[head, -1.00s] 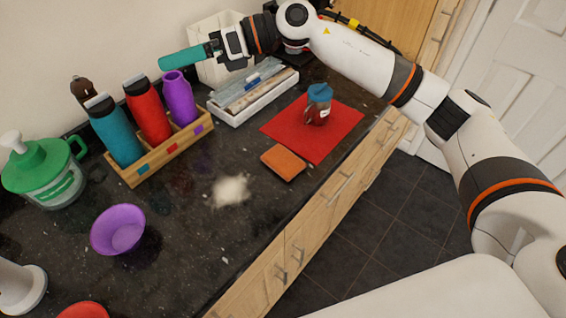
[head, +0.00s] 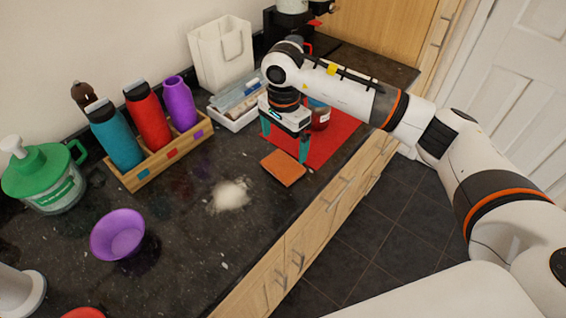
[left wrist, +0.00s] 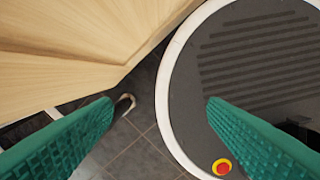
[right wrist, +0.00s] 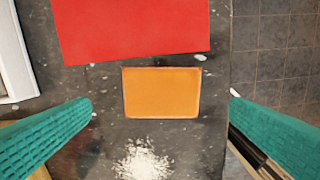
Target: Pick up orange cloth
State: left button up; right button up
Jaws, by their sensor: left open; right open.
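The orange cloth (head: 283,168) is a small folded rectangle lying flat on the dark granite counter, just in front of the red mat. In the right wrist view the orange cloth (right wrist: 162,93) lies between and beyond the fingers. My right gripper (head: 285,145) points down above the counter beside the cloth, with its teal fingers apart and empty. It also shows in the right wrist view (right wrist: 162,112). My left gripper (left wrist: 158,105) is open and empty, over the floor beside the cabinet fronts and my round base.
A white powder pile (head: 230,195) lies near the cloth. The red mat (head: 335,150) carries a jar partly hidden by my arm. A wooden rack (head: 160,165) holds bottles. A white tray (head: 235,118), a purple bowl (head: 118,234) and the counter's front edge are around.

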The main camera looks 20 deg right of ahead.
aim_at(283, 164)
jog(key=shift+f, duration=0.75)
jog(key=f+p, duration=0.2)
jog(key=f, duration=0.3)
jog(key=shift+s+a+p, duration=0.15)
jog(key=shift+s+p, duration=0.1)
jog(key=shift+p, duration=0.15)
jog(key=shift+f, duration=0.2)
jog(key=c, duration=0.7)
jog(key=shift+r, duration=0.15)
jog(key=shift+w+r+b, duration=0.1)
jog(key=shift+r+b, duration=0.2)
jog(key=shift+r, duration=0.05)
notch_tip(283, 164, up, 8)
jog(key=shift+f+b, duration=0.15)
jog(key=shift+b, duration=1)
jog(key=shift+r, duration=0.7)
